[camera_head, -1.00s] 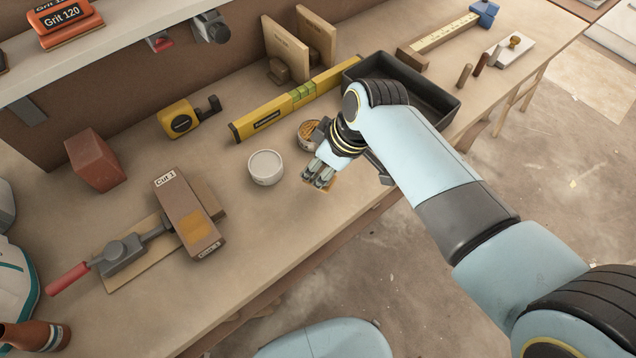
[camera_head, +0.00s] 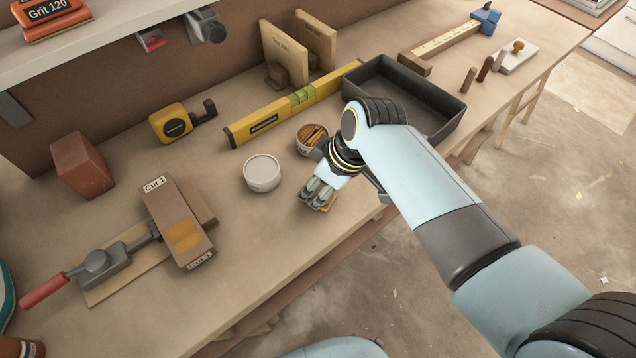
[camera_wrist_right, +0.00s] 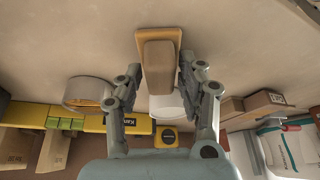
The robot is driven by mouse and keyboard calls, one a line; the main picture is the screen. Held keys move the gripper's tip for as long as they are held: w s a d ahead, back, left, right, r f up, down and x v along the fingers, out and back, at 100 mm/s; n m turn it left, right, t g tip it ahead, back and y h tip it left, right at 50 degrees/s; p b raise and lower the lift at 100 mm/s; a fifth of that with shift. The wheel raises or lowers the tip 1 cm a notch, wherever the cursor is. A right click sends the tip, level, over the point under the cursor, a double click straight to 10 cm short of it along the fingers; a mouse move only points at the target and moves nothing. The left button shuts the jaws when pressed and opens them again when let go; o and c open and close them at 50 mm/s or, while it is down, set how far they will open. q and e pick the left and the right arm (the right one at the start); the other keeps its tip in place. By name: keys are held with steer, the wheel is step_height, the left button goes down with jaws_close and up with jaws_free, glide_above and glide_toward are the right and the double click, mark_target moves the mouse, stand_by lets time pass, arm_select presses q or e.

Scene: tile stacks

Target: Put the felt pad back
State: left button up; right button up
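A small pad (camera_wrist_right: 160,70) with a tan base and a rounded grey-brown grip, which I take to be the felt pad, shows in the right wrist view. Its grip lies between the fingers of my right gripper (camera_wrist_right: 160,88), with a visible gap on each side, so the gripper looks open around it. In the head view my right gripper (camera_head: 317,198) is low over the front part of the bench, and a tan edge of the pad (camera_head: 330,205) shows beside the fingertips. Most of the pad is hidden there. My left gripper is not in view.
A white round tin (camera_head: 262,173) and an open tin of brown pieces (camera_head: 312,138) stand close to the gripper. A black tray (camera_head: 452,133) lies behind my arm. A yellow level (camera_head: 285,108) and a clamped "Cut 1" block (camera_head: 165,215) lie on the bench (camera_head: 245,265).

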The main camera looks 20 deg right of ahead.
steer(key=shift+o, duration=0.6)
steer(key=shift+r, duration=0.1)
steer(key=shift+d+r, duration=0.1)
steer(key=shift+r, duration=0.15)
steer(key=p+v, duration=0.1)
steer(key=v, duration=1)
steer(key=shift+s+r, duration=0.2)
steer(key=shift+r, duration=0.05)
steer(key=shift+d, duration=0.2)
